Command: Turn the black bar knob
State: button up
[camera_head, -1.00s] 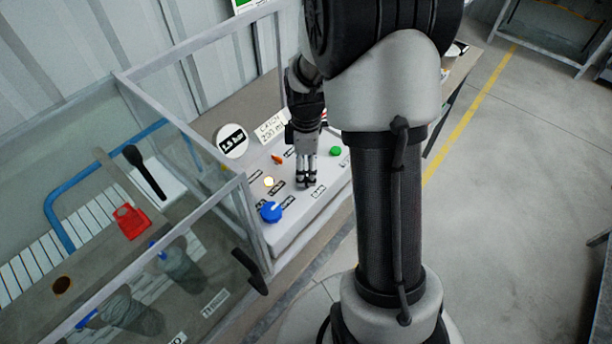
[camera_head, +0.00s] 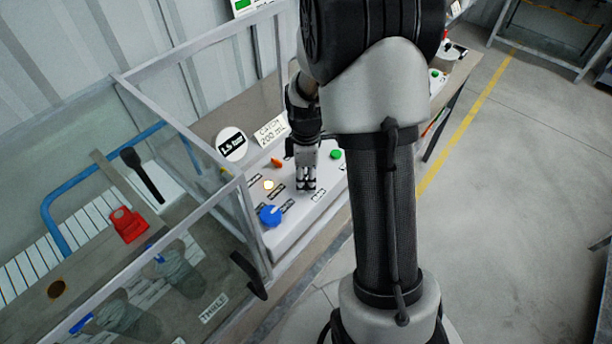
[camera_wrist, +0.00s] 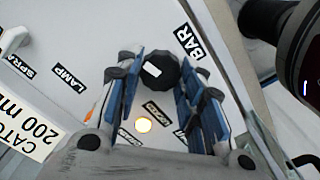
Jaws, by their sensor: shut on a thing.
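The black bar knob (camera_wrist: 163,73) shows in the wrist view as a dark, faceted knob with a white mark on top, beside the BAR label (camera_wrist: 195,42). My gripper (camera_wrist: 160,82) has blue-padded fingers on both sides of the knob and is shut on it.
A blue knob (camera_head: 270,215), a lit lamp (camera_head: 268,185), an orange switch (camera_head: 277,162) and a green button (camera_head: 336,154) are on the panel near my gripper. A CATCH 200 mL sign (camera_head: 271,130) stands behind. A clear-walled enclosure (camera_head: 247,225) stands close on the left.

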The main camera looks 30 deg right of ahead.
jog(key=c, duration=0.4)
